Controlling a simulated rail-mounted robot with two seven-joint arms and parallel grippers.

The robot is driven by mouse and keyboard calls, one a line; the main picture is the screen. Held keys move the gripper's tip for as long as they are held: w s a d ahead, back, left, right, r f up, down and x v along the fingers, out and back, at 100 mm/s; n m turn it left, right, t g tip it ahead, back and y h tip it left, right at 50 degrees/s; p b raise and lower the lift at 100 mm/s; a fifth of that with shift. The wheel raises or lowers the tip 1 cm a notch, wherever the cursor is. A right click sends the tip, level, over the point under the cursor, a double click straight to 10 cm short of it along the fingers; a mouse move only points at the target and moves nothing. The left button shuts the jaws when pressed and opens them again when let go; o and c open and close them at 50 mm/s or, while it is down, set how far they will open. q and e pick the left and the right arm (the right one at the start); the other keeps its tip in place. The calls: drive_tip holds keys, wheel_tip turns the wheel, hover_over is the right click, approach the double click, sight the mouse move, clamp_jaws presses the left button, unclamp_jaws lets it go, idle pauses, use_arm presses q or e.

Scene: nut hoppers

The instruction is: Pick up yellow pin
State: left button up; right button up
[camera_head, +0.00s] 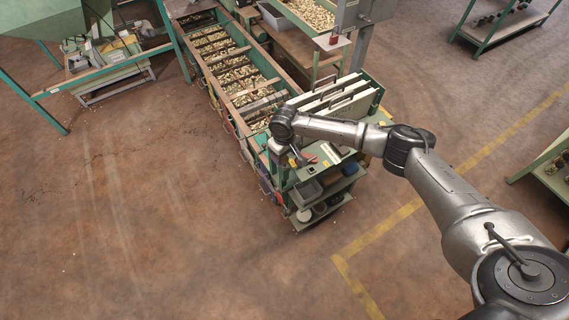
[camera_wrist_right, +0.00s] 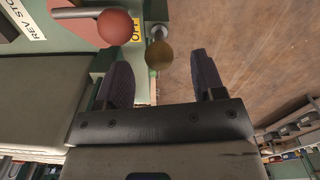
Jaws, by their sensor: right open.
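The yellow pin (camera_wrist_right: 160,55) shows in the right wrist view as a dull yellow-brown ball knob on a short grey stem. My right gripper (camera_wrist_right: 161,72) is open, with one dark finger on each side below the knob. The knob appears in line with the gap between the fingertips; I cannot tell whether it is between them in depth. In the head view my right gripper (camera_head: 293,160) is over the near end of the green hopper bench, and the pin is too small to make out there. My left gripper is in neither view.
A red ball knob (camera_wrist_right: 115,26) on a grey lever is close left of the pin, by "OFF" and "REV STOP" labels. Long hoppers of nuts (camera_head: 235,75) run behind. Grey panels (camera_head: 335,95) stand upright beside the arm. Floor left of the bench is clear.

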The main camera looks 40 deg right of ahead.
sight(285, 162)
drive_tip(key=shift+d+f+b, duration=0.1)
drive_tip(key=shift+f+b, duration=0.25)
drive_tip(key=shift+f, duration=2.4)
drive_tip(key=shift+c, duration=0.4)
drive_tip(key=c, duration=0.9)
